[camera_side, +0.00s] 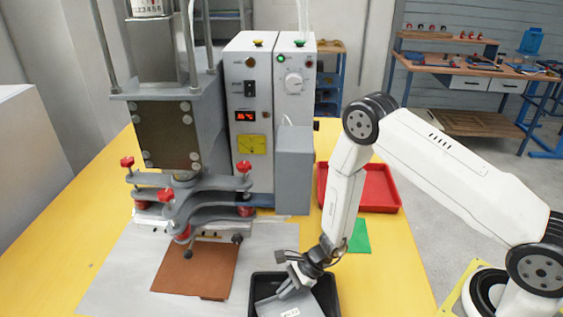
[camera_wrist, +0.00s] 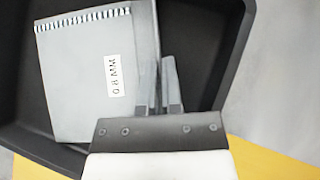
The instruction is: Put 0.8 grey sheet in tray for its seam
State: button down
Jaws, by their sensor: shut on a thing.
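The grey sheet (camera_wrist: 75,80) has a white label reading 0.8 MM and a striped edge along its top in the wrist view. It lies within the outline of the black tray (camera_wrist: 215,50); I cannot tell whether it touches the floor. In the side view the tray (camera_side: 332,293) is at the bottom middle, with the labelled sheet (camera_side: 304,305) in it. My gripper (camera_wrist: 158,62) is shut on the sheet's right edge. It also shows low over the tray in the side view (camera_side: 284,293).
A welding press (camera_side: 168,135) and its control box (camera_side: 250,100) stand behind. A brown sheet (camera_side: 195,270) lies on the grey plate left of the tray. A red tray (camera_side: 378,188) and a green sheet (camera_side: 359,236) are behind my arm. Yellow table (camera_side: 385,285) is clear at right.

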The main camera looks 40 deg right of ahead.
jog(key=shift+f, duration=0.25)
jog(key=shift+f, duration=0.15)
jog(key=c, duration=0.8)
grip_release()
jog(key=shift+d+r, duration=0.1)
jog(key=shift+r, duration=0.15)
jog(key=v, duration=1.1)
jog(key=shift+d+r, duration=0.25)
jog(key=shift+r, duration=0.1)
jog(key=shift+s, duration=0.15)
